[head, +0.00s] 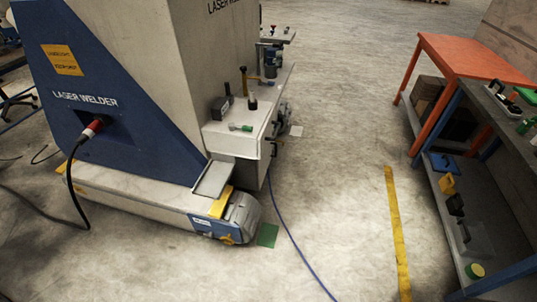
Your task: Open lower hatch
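A large blue and off-white machine (125,125) lettered LASER WELDER fills the left and upper middle of the head view. Its low base (140,198) runs to the right and ends in a rounded grey cover (241,214). Beside that cover are a yellow plate (221,203) and a blue labelled front panel (206,226) with a small yellow part (227,238). A light rectangular panel (213,180) sits above the base. I cannot tell which part is the lower hatch, or whether any hatch is open. Neither of my grippers is in view.
A black cable (75,190) with a red plug (92,128) joins the machine's blue side. A blue cable (287,230) crosses the floor near a green patch (267,235). An orange table (470,60) and cluttered shelving (455,205) stand right. Floor between is mostly clear.

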